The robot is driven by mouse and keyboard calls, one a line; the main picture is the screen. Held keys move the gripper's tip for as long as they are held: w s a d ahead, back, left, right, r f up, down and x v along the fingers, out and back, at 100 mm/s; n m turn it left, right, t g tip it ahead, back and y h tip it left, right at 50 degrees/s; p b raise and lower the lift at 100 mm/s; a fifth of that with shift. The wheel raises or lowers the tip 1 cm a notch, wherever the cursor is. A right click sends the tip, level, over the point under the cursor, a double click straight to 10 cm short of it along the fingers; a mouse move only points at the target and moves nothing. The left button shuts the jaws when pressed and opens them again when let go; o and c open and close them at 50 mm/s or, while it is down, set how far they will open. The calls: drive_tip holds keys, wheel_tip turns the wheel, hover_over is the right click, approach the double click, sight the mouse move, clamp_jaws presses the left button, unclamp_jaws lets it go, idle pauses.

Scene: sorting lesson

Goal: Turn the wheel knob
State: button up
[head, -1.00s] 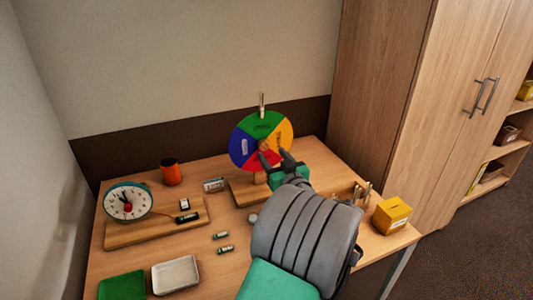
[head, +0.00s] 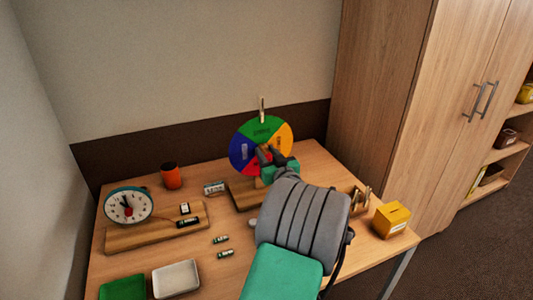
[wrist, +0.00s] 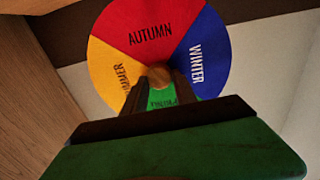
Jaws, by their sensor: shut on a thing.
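The season wheel (head: 258,132) stands upright on a wooden base (head: 242,196) at the back of the table. Green is at its top, blue left and orange right in the head view. The wrist view shows the wheel the other way up, with red AUTUMN (wrist: 150,35) at the top and blue WINTER at the right. The round wooden wheel knob (wrist: 160,75) is at its centre. My gripper (head: 268,153) is at the wheel's centre, and in the wrist view its fingers (wrist: 160,86) are shut on the knob. My gripper hides the wheel's lower part in the head view.
A clock (head: 128,205) on a wooden stand, an orange cup (head: 171,176), several batteries, a green tray (head: 122,288) and a white tray (head: 176,278) are on the left. A yellow box (head: 391,218) is at the right edge, near a tall cabinet (head: 375,110).

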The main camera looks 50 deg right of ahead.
clamp_jaws()
drive_tip(key=m+b, duration=0.1)
drive_tip(key=m, duration=0.3)
drive_tip(key=shift+d, duration=0.1)
drive_tip(key=m, duration=0.4)
drive_tip(key=shift+m, duration=0.3)
drive_tip(key=m+p, duration=0.2)
drive_tip(key=m, duration=0.2)
drive_tip(key=shift+s+d, duration=0.1)
drive_tip(key=m+p, duration=0.2)
drive_tip(key=m, duration=0.3)
drive_tip(key=shift+f, duration=0.15)
idle(0.3)
drive_tip(key=o, duration=0.8)
unclamp_jaws()
